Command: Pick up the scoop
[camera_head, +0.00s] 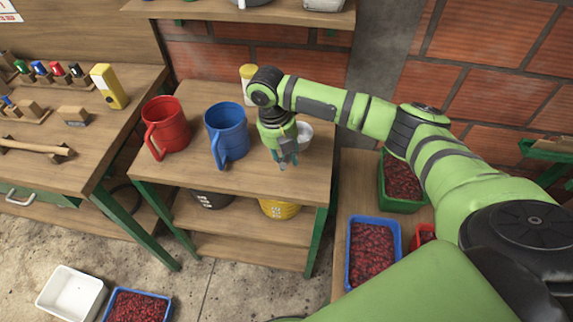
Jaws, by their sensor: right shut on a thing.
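My right gripper (285,161) points down over the right part of the wooden table (185,182), its fingers close to the tabletop. It is shut on the scoop, which is mostly hidden by the fingers and hard to make out. A white rounded piece (305,134) shows just behind and to the right of the gripper; I cannot tell whether it is part of the scoop. My left gripper is not in view.
A blue jug (228,133) stands just left of my right gripper, with a red jug (167,128) further left. A pale container with a yellow lid (248,84) stands behind. Crates of red berries (372,254) lie right of the table. The table's front edge is clear.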

